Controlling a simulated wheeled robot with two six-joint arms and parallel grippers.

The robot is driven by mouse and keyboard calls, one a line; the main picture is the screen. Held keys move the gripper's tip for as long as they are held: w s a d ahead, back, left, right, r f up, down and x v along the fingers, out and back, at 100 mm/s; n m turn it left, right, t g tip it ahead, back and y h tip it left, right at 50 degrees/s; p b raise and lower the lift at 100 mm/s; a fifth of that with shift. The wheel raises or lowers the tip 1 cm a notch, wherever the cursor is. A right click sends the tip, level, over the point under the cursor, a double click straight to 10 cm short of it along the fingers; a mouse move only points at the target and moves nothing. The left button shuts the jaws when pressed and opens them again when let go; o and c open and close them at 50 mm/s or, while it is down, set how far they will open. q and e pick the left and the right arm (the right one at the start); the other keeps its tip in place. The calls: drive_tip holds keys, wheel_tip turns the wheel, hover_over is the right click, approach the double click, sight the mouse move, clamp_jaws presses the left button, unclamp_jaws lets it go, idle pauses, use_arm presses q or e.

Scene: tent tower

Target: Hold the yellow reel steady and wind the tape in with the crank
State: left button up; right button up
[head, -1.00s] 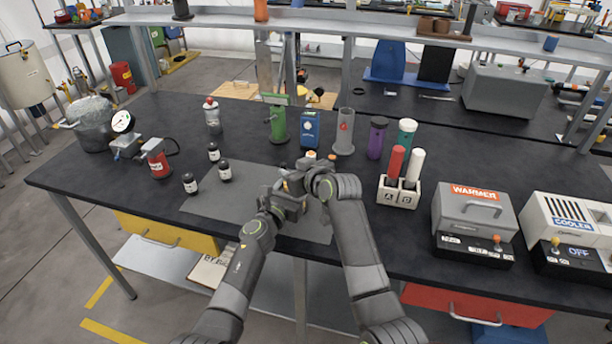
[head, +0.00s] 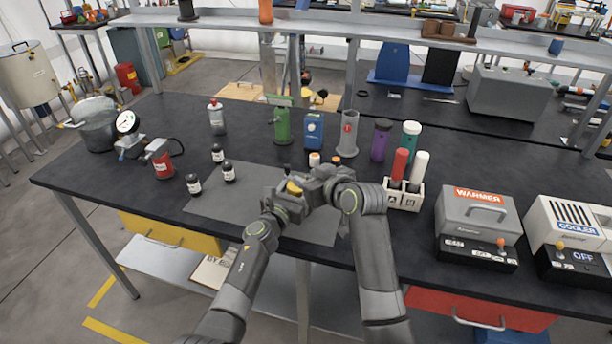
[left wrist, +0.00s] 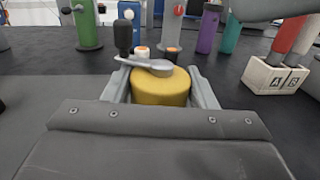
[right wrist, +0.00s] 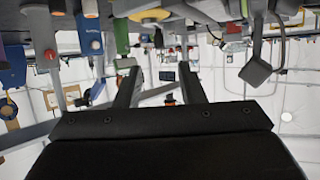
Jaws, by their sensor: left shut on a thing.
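The yellow reel (left wrist: 160,88) stands upright between the fingers of my left gripper (left wrist: 160,90), which is shut on it. A grey crank arm (left wrist: 146,64) lies across the reel's top, with a dark upright knob (left wrist: 124,37) at its left end. In the head view the reel (head: 294,188) shows only as a small yellow patch between my wrists. My right gripper (right wrist: 160,72) has its fingers apart, with no object clearly between them. In the head view it is close beside the reel, and its fingertips are hard to make out. The tape cannot be made out.
A grey mat (head: 225,200) lies below the grippers, with several dark bottles (head: 229,173) at its left. Behind stand a green cylinder (head: 282,126), a blue box (head: 314,130) and a grey cylinder (head: 348,135). A white A/B rack (head: 404,197) and the warmer (head: 478,215) are right.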

sight(287, 165)
drive_tip(key=shift+w+d+n+g+y, duration=1.95)
drive_tip(key=shift+w+n+g+y, duration=0.3)
drive_tip(key=shift+n, duration=0.65)
drive_tip(key=shift+x, duration=5.8)
drive_tip(key=shift+s+a+r, duration=0.15)
clamp_jaws()
